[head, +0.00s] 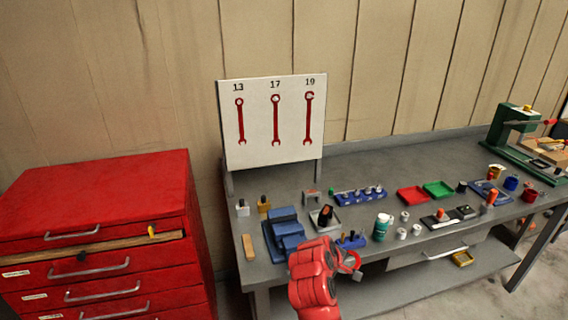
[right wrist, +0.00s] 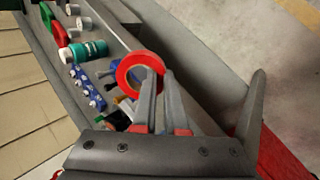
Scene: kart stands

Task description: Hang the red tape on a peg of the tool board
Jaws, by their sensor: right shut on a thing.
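The red tape (right wrist: 123,76) is a red ring at the fingertips of my right gripper (right wrist: 160,80) in the right wrist view. The gripper is shut on the tape's edge. In the head view the tape (head: 356,263) shows beside my red right arm, over the front edge of the bench. The white tool board (head: 258,125) stands upright at the back left of the bench, apart from the gripper. It bears the numbers 13, 17 and 19 over three red wrench shapes. I cannot make out separate pegs at this size. My left gripper is not in view.
The grey bench (head: 375,160) holds blue blocks (head: 285,225), a green bottle (head: 382,227), a red tray (head: 412,195), a green tray (head: 438,189) and several small parts. A red drawer cabinet (head: 100,200) stands left of the bench. The space before the board's face is free.

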